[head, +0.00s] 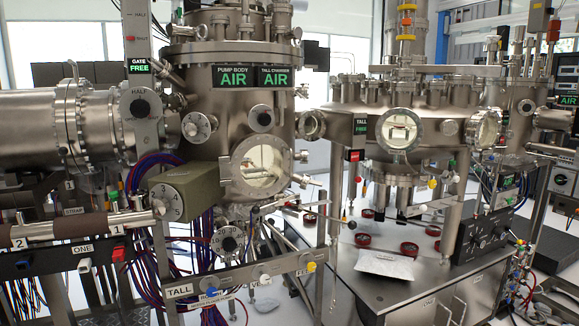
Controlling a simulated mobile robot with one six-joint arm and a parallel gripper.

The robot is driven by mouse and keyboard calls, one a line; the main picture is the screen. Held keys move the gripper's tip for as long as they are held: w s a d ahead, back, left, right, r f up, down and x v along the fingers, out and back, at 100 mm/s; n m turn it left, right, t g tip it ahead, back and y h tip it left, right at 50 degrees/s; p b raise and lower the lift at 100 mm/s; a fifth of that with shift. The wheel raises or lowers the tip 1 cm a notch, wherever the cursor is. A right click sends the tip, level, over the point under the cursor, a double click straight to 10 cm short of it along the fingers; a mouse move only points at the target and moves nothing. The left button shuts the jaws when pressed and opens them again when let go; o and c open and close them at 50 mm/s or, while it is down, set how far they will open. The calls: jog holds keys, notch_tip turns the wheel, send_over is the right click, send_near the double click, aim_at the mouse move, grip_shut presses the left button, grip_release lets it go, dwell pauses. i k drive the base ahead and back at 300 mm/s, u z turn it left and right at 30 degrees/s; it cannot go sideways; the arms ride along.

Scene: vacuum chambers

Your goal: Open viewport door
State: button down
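A round viewport with a metal rim (236,176) is on the front of the tall steel chamber (221,115). Its glass shows a pale, lit interior, and the door looks shut against the chamber wall. A second round viewport (400,130) is on the wide chamber to the right, with a small dark item visible inside. A third round window (485,128) sits farther right. I cannot tell from this view which viewport the task names. My gripper is not in view.
A green-grey box with a numbered dial (187,190) and a horizontal tube (75,230) stand out at the left front. A panel labelled TALL (235,278) crosses below the tall chamber. A steel bench (410,290) holds red rings and a foil packet (385,264).

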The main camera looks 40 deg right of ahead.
aim_at(230, 170)
jog(key=u, duration=1.55)
jog(key=k, duration=0.1)
jog(key=z, duration=2.8)
jog(key=k, duration=0.9)
jog(key=u, duration=0.2)
jog(key=i, duration=0.7)
jog(key=z, duration=0.05)
